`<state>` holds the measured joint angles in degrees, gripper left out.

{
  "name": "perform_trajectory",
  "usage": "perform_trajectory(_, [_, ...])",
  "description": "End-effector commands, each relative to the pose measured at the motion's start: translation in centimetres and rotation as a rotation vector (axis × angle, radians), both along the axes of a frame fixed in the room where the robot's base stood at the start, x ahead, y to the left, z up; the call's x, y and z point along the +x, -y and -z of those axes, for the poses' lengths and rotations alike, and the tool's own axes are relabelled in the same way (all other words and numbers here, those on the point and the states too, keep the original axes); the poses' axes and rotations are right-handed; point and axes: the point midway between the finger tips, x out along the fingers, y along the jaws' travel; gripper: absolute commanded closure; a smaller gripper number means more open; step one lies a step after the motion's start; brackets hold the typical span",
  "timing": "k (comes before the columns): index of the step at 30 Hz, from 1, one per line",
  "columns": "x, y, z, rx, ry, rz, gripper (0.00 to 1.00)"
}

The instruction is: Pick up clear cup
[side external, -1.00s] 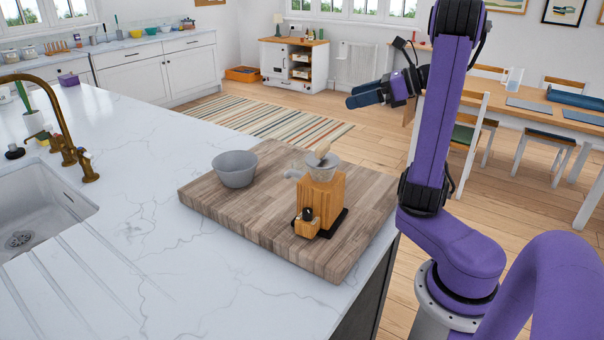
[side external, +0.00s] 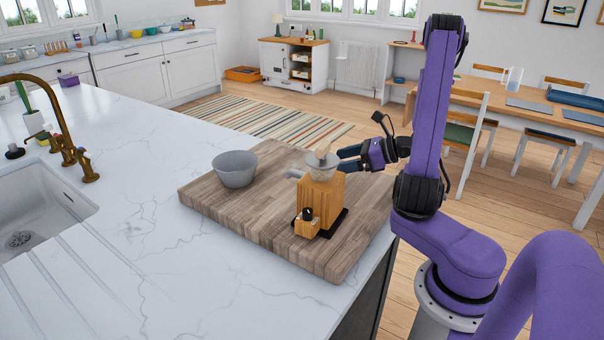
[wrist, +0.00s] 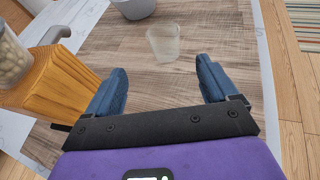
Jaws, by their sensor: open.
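The clear cup (wrist: 163,42) stands on the wooden board (wrist: 200,35) in the wrist view, ahead of my fingers and near the middle between them. In the side view I cannot make it out clearly near the wooden grinder. My gripper (side external: 350,158) is behind and right of the grinder in the side view, low over the board's far side. In the wrist view its two blue fingers (wrist: 162,78) are spread wide with nothing between them. The cup is apart from both fingers.
The wooden grinder (side external: 322,200) with its clear top stands close to my gripper; it shows left of my fingers in the wrist view (wrist: 60,85). A grey bowl (side external: 235,170) sits on the board's left part. The marble counter (side external: 150,240) beyond is largely clear.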

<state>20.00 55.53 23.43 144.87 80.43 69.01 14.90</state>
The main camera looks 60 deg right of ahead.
Motion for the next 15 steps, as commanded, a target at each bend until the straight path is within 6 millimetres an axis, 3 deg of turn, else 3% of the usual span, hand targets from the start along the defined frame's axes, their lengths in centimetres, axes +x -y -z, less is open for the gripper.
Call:
perform_trajectory(9, [5.3,-2.0,2.3,0.001,-0.001,-0.007,0.14])
perform_trajectory(15, [7.6,-2.6,3.2,-0.001,-0.001,-0.004,0.14])
